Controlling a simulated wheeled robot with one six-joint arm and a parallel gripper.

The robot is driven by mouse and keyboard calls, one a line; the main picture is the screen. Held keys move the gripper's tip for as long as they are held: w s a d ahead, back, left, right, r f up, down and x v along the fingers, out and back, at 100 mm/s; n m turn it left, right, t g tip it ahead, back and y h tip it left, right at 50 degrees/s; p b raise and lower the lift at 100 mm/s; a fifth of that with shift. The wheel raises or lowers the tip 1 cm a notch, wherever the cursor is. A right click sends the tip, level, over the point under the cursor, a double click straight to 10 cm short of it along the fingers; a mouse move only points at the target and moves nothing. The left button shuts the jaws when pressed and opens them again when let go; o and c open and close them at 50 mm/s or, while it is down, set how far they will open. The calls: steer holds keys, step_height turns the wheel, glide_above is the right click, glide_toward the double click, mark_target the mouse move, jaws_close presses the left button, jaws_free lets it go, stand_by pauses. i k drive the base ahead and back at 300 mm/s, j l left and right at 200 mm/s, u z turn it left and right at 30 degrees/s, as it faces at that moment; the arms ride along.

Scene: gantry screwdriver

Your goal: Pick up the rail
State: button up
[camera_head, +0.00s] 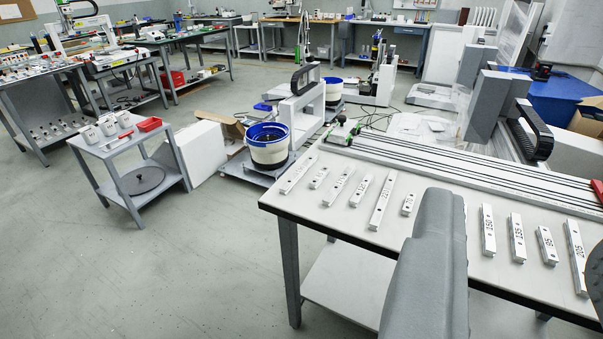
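Several short silver rails with dark number labels lie in a row on the white table (330,222) at the right. The left group includes a long rail (381,201), shorter ones (360,190) (319,177) and a very short one (408,204). The right group includes a rail (488,231) that seems marked 150, another (517,238), a shorter one (546,246) and a long one (576,257). Which one is the task's rail I cannot tell. A grey part of my arm covers the table's middle front. My gripper's fingers are not in view.
A gantry with a long grooved bed (450,165) runs along the table's back, with an upright grey column (487,105) and black cable chain (533,132). The floor at front left is clear.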

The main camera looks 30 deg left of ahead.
mark_target(294, 178)
steer(key=i+j+u, duration=0.5)
steer(key=i, duration=0.35)
